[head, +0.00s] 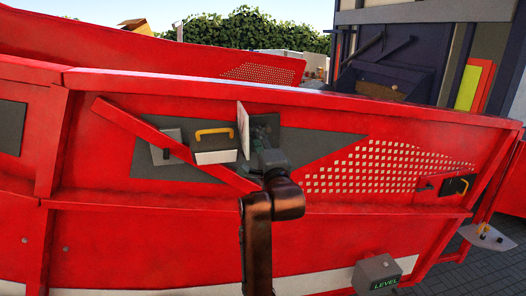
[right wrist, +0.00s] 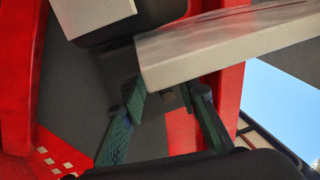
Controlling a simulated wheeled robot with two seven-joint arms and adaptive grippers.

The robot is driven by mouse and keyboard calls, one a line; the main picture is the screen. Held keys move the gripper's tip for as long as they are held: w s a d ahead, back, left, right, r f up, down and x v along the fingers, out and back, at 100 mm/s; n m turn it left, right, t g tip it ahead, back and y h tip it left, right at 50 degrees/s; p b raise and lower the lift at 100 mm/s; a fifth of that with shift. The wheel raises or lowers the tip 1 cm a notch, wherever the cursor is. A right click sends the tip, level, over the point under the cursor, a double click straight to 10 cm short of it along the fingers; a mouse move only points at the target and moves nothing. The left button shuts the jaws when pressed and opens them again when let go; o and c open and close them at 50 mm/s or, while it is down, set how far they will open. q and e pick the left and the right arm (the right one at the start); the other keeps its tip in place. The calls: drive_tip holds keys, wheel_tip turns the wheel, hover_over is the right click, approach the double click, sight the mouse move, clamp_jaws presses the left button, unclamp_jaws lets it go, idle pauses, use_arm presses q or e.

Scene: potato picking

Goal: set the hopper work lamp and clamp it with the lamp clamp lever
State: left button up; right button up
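A pale, thin panel (head: 243,130), which may be the work lamp's face, stands nearly edge-on at the red hopper wall in the head view. A large pale slab (right wrist: 225,42) crosses the upper part of the right wrist view, probably the same part. My right gripper (head: 266,136) is just right of the panel. In the right wrist view its green fingers (right wrist: 170,95) are apart, with a small brownish knob (right wrist: 170,98) seen between them. I cannot tell whether that knob belongs to the clamp lever, or whether a finger touches anything. My left gripper is not in view.
A pale box with a yellow handle (head: 213,150) and a grey box (head: 165,148) sit left of the panel. A red diagonal bar (head: 130,122) crosses the wall (head: 110,215). A box marked LEVEL (head: 377,272) is low at right. A black-fronted fitting (head: 458,186) is far right.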

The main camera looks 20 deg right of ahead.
drive_tip(key=d+v, duration=0.1)
drive_tip(key=v, duration=0.7)
drive_tip(key=shift+s+a, duration=0.35)
drive_tip(key=shift+a, duration=0.1)
drive_tip(key=shift+f, duration=0.1)
